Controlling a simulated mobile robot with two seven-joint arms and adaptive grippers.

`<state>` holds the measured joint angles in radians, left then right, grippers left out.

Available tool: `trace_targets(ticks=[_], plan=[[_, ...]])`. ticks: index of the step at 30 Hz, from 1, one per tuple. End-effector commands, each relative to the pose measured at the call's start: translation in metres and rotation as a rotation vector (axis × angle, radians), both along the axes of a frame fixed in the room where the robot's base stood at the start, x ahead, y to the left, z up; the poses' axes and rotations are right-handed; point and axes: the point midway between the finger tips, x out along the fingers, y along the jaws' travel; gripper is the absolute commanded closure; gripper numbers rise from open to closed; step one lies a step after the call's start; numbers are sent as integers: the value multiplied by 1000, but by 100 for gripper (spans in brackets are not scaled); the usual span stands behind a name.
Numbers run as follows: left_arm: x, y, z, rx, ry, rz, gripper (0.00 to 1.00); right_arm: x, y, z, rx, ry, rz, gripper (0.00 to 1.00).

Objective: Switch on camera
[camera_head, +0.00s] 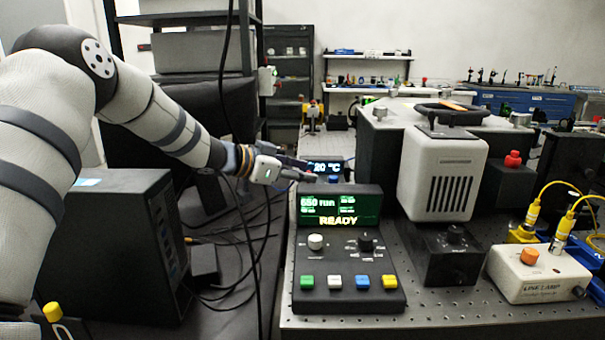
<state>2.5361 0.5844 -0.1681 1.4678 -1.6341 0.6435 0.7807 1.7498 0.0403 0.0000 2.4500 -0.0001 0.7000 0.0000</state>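My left gripper (313,172) reaches in from the left, behind the top of the black control box. Its fingers point right, in front of or beside a small dark unit with a lit display (326,167) that reads about "20 °C". The fingers cover part of this unit, and I cannot tell whether they touch it or how far apart they are. A small blue knob or button (333,179) shows just below the display, near the fingertips. No label in view names the camera, so I cannot tell for certain which device it is. My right gripper is out of view.
The control box (349,300) shows "READY" and has two knobs and several coloured buttons. A white vented housing (441,180) stands to its right, with a lamp box (538,273) beyond. A dark computer case (110,245) and loose cables lie left, below my arm.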

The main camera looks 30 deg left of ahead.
Motion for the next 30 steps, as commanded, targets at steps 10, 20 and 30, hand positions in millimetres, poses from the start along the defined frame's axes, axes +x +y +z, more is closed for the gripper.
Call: trace_targets(ticks=[10,20,30], plan=[[5,-2,-2,-1,-1,1,74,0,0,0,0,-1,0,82],[5,-2,-2,0,-3,0,100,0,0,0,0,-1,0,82],[-3,-8,-8,109,-189,-1,100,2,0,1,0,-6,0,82]])
